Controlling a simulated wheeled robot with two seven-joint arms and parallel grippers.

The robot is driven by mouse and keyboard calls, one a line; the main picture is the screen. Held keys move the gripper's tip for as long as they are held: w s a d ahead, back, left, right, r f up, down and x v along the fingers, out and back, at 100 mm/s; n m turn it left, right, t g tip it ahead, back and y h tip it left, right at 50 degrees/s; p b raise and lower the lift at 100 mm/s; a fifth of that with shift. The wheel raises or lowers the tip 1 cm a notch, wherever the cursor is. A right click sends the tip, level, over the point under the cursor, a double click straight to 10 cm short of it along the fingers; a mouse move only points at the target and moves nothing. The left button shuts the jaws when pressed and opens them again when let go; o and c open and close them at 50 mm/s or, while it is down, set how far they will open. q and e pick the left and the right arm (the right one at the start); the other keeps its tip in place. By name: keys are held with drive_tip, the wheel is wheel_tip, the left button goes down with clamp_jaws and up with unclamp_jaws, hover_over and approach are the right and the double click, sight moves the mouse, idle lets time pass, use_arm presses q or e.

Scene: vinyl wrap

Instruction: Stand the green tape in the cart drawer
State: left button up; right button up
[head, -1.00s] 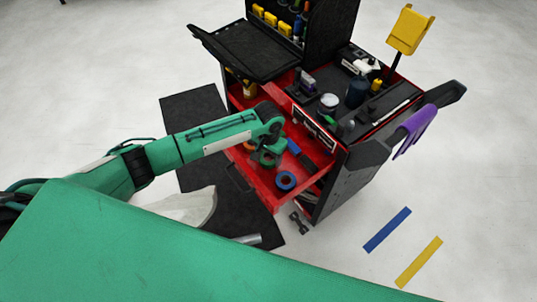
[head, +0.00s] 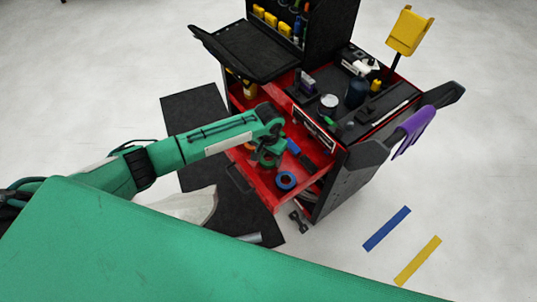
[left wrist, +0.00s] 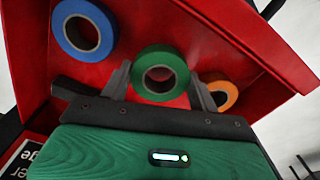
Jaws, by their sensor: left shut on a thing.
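The green tape (left wrist: 160,52) is a roll with a round hole, between the two fingers of my left gripper (left wrist: 160,88) in the left wrist view. The fingers are shut on its sides. In the head view the left gripper (head: 267,157) is down inside the open red cart drawer (head: 312,166), and the arm hides part of the tape. The tape's face with its hole is turned to the wrist camera. I cannot tell whether it touches the drawer floor. My right gripper is not in view.
A blue tape (left wrist: 59,24) lies in the drawer on one side of the green tape, and an orange tape (left wrist: 234,90) on the other. The drawer walls (left wrist: 285,45) stand close around. The black cart top (head: 350,110) holds bottles and tools. A purple glove (head: 415,130) hangs at right.

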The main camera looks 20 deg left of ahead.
use_arm(q)
drive_tip(key=shift+f, duration=0.65)
idle(0.7)
drive_tip(key=o, duration=1.1)
drive_tip(key=shift+c, duration=0.2)
wheel_tip(320, 180, up, 14)
drive_tip(key=shift+b, duration=0.3)
drive_tip(key=shift+f, duration=0.1)
